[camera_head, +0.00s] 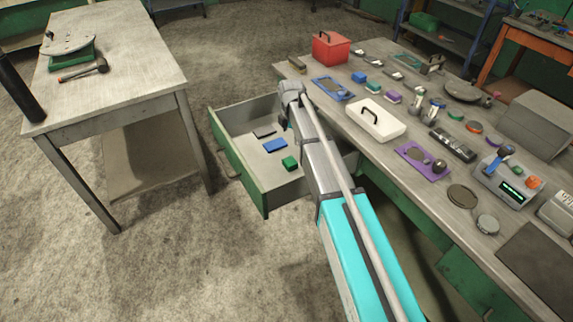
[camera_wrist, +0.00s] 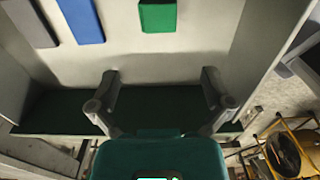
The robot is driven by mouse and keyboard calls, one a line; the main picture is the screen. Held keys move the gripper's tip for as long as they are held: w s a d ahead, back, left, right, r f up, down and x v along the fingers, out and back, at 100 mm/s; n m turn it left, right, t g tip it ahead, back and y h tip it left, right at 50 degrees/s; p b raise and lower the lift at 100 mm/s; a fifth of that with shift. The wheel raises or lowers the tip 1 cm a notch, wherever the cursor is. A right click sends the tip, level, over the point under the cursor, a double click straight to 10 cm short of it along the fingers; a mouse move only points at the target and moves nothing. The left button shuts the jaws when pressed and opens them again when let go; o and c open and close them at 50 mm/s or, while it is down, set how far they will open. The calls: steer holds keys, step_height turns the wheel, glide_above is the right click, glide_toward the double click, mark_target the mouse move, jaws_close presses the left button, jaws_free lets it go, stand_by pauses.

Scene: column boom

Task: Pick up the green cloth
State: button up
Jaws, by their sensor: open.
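The green cloth, a small folded green block (camera_head: 290,163), lies on the floor of the open drawer (camera_head: 240,172), near its front right part in the head view. In the wrist view the green cloth (camera_wrist: 158,15) is at the top middle, partly cut off by the frame edge. My gripper (camera_wrist: 160,76) is open, its two fingers spread with nothing between them. The cloth lies beyond the fingertips, apart from them. In the head view my gripper (camera_head: 286,118) hangs over the back part of the drawer.
A blue flat piece (camera_head: 275,146) and a dark flat piece (camera_head: 264,133) lie beside the cloth. The drawer walls surround them. The workbench (camera_head: 345,128), crowded with tools and boxes, adjoins at right. Another table (camera_head: 128,50) stands at left, with clear floor between.

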mark_target(290, 161)
steer(key=shift+f+b, duration=4.05)
steer(key=shift+f, duration=0.2)
steer(key=shift+f, duration=0.1)
steer(key=shift+f+b, duration=2.5)
steer(key=shift+b, duration=0.1)
steer(key=c, duration=0.8)
